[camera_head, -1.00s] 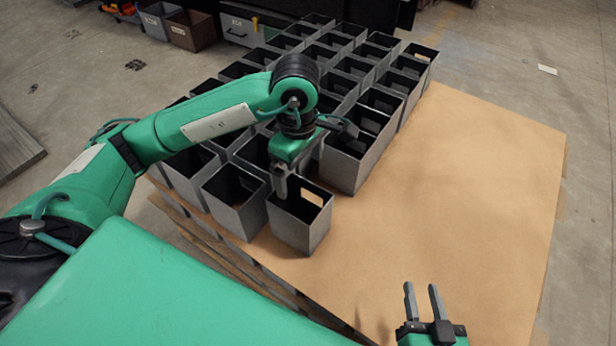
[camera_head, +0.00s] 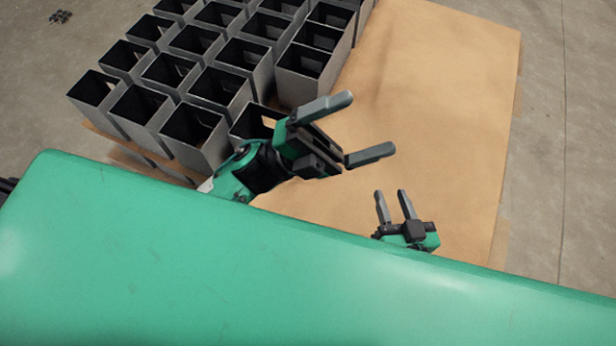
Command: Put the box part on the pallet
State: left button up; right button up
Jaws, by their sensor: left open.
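Several dark grey open-topped box parts stand in rows on the left and back of the pallet (camera_head: 430,110), which has a flat brown top. The nearest box part (camera_head: 248,118) at the end of a row is partly hidden behind my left gripper. My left gripper (camera_head: 370,128) is open and empty, with its fingers spread and pointing right over the bare pallet top. My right gripper (camera_head: 395,196) is low at the front of the pallet, its two fingers apart and pointing up in the picture, with nothing between them.
My own green body panel fills the bottom of the view and hides the pallet's front edge. The right half of the pallet top is bare. Grey concrete floor (camera_head: 565,120) lies to the right, and more floor shows at the upper left.

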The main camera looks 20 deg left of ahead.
pick_arm(q)
jog(key=a+f+n+t+y, duration=0.3)
jog(key=f+n+y, duration=0.6)
jog(key=n, duration=0.6)
jog(key=a+f+n+t+y, duration=0.3)
jog(key=f+n+t+y, duration=0.3)
jog(key=f+n+y, duration=0.3)
notch_tip(320, 180, down, 3)
jog(key=n, duration=0.6)
jog(key=shift+w+a, duration=0.15)
jog(key=shift+a, duration=0.25)
jog(key=shift+r, duration=0.1)
